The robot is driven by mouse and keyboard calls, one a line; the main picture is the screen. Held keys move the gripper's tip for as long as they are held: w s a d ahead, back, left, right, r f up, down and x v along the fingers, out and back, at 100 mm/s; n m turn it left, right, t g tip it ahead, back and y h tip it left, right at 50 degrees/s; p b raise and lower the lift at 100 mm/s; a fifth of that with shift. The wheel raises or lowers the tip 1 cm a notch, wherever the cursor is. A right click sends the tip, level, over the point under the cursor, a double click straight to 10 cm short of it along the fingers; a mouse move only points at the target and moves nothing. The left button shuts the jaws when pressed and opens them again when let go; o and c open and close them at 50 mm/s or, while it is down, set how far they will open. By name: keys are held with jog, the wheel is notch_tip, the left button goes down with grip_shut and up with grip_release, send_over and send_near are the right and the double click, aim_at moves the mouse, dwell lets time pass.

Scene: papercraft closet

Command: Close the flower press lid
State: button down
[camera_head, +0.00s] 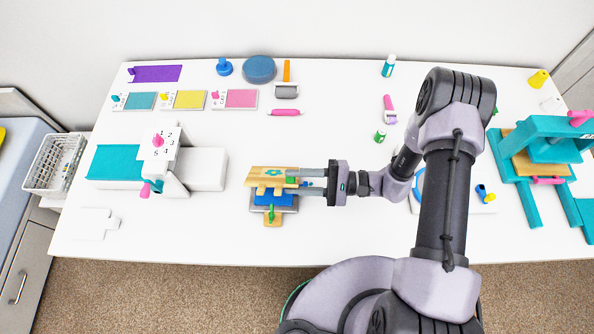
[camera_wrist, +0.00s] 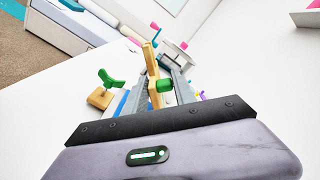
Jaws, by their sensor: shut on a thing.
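The flower press stands at the middle front of the table. Its wooden lid (camera_head: 262,174), with a teal flower mark, appears raised and tilted above the blue pad (camera_head: 274,198) of the base. In the wrist view the lid (camera_wrist: 152,68) shows nearly edge-on between the fingers. My gripper (camera_head: 303,178) reaches in from the right and is shut on the lid; it also shows in the wrist view (camera_wrist: 160,92). A green knob (camera_wrist: 110,80) stands on a wooden tab at the press's front. Another green knob is by the fingers. The fingers hide part of the lid.
A white machine with a teal sheet (camera_head: 115,162) stands left of the press. Colored cards, a pink roller (camera_head: 286,112) and a blue disc (camera_head: 259,69) lie behind. A teal press (camera_head: 550,145) is at the right. The table in front of the flower press is clear.

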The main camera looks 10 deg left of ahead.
jog(key=f+n+b, duration=0.1)
jog(key=s+f+n+b, duration=0.1)
jog(key=s+f+n, duration=0.1)
jog(key=shift+s+d+f+b, duration=0.15)
jog(key=shift+d+f+b, duration=0.1)
jog(key=shift+b, duration=0.15)
jog(key=shift+s+d+f+n+b, duration=0.1)
jog(key=shift+s+f+n+b, duration=0.3)
jog(key=shift+f+b, duration=0.15)
jog(key=c, duration=1.2)
grip_release()
